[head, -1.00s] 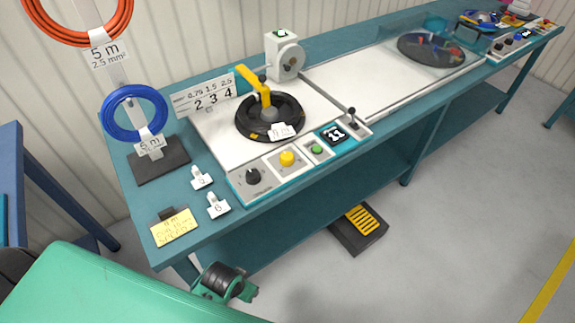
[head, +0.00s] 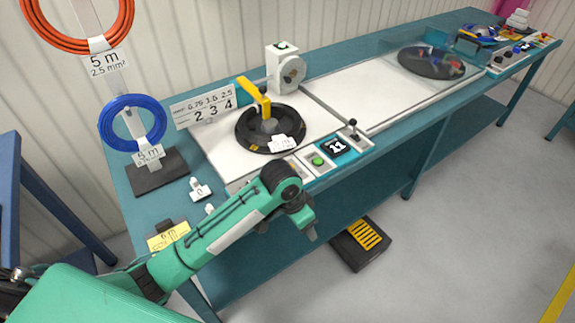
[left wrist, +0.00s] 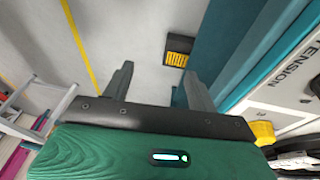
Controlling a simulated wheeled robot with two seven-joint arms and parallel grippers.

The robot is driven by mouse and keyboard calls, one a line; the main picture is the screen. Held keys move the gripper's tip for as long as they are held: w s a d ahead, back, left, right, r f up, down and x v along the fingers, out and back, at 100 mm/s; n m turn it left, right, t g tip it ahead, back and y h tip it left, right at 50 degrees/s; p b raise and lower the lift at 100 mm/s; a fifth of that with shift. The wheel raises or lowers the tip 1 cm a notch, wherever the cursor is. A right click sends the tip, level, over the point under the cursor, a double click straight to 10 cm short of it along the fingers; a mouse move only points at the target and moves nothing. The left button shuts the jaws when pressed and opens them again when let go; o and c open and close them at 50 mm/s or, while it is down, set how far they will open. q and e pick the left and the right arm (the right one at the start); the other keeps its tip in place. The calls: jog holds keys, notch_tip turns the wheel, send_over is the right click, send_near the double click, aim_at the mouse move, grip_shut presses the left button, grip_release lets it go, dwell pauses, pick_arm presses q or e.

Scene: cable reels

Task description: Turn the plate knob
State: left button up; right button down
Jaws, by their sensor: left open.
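In the left wrist view a black knob (left wrist: 314,84) shows at the right edge, on a white panel (left wrist: 270,95) marked "TENSION", beside a yellow button (left wrist: 264,132). In the head view my left arm covers the left part of the bench's control row, where that knob and button sit. My left gripper (head: 309,228) is in front of the bench's front edge, pointing down. In the left wrist view its two fingers (left wrist: 158,85) are spread, with nothing between them and the floor below. It is apart from the knob. My right gripper is not in view.
A green button (head: 318,161), a display (head: 338,146) reading "11" and a small lever (head: 354,128) continue the control row. Behind it is a black reel plate (head: 244,138) with a yellow crank (head: 262,98). A foot pedal (head: 362,238) lies on the floor.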

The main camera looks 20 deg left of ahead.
pick_arm(q)
jog(key=w+a+r+g+y, duration=0.1)
jog(key=w+a+r, duration=0.4)
jog(key=w+r, duration=0.3)
jog(key=w+a+r+y, duration=0.2)
jog(key=w+a+r, duration=0.2)
jog(key=w+r, duration=0.4)
notch_tip(320, 180, down, 13)
jog(key=shift+w+f+p, duration=0.1)
jog(key=shift+w+p, duration=0.05)
jog(key=shift+p, duration=0.6)
jog(key=shift+a+f, duration=0.1)
jog(key=shift+f, duration=0.25)
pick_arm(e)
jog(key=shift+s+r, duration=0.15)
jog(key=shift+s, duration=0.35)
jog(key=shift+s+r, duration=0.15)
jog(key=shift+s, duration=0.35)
pick_arm(q)
jog(key=shift+c, duration=0.5)
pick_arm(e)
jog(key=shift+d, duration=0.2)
pick_arm(q)
jog(key=c, duration=0.9)
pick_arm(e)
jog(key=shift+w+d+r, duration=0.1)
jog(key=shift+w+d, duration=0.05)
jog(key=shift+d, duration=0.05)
